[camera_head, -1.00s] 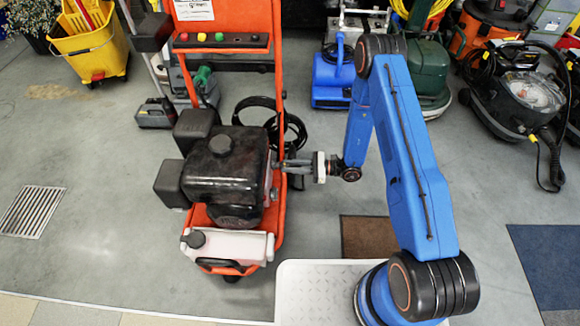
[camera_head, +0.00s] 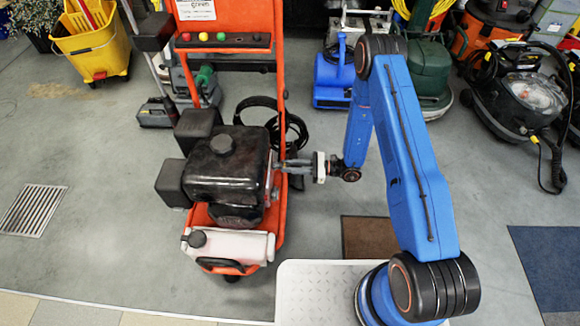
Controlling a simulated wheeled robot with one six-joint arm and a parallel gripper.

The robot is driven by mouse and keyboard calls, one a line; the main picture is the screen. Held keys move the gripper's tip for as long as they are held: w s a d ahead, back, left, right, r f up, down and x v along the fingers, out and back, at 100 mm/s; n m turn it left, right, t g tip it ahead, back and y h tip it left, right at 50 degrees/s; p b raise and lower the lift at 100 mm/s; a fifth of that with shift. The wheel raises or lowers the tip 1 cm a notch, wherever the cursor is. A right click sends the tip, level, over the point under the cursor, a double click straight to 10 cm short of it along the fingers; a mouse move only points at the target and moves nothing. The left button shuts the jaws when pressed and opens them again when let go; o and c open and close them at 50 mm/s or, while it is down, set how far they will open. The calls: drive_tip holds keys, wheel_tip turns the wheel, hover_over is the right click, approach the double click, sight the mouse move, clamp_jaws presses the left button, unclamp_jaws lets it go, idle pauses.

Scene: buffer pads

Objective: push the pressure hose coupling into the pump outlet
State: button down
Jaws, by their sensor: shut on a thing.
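The orange pressure washer (camera_head: 281,100) stands left of my arm, with a black engine (camera_head: 228,165) on its frame. My gripper (camera_head: 280,168) reaches in from the right at the machine's right side, its fingers close against the frame beside the engine. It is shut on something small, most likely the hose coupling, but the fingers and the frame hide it. The pump outlet cannot be made out. A black hose (camera_head: 258,103) lies coiled behind the engine. I cannot tell whether the coupling touches the outlet.
A white tank (camera_head: 240,247) sits at the machine's front. A yellow mop bucket (camera_head: 94,50) is at the upper left. A blue blower (camera_head: 333,80), a green machine (camera_head: 428,75) and a black steam cleaner (camera_head: 515,100) stand behind. A floor drain (camera_head: 32,210) is at left.

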drive_tip(key=c, duration=1.5)
unclamp_jaws()
drive_tip(key=d, duration=1.7)
drive_tip(key=shift+s+d, duration=0.15)
drive_tip(key=shift+s, duration=0.15)
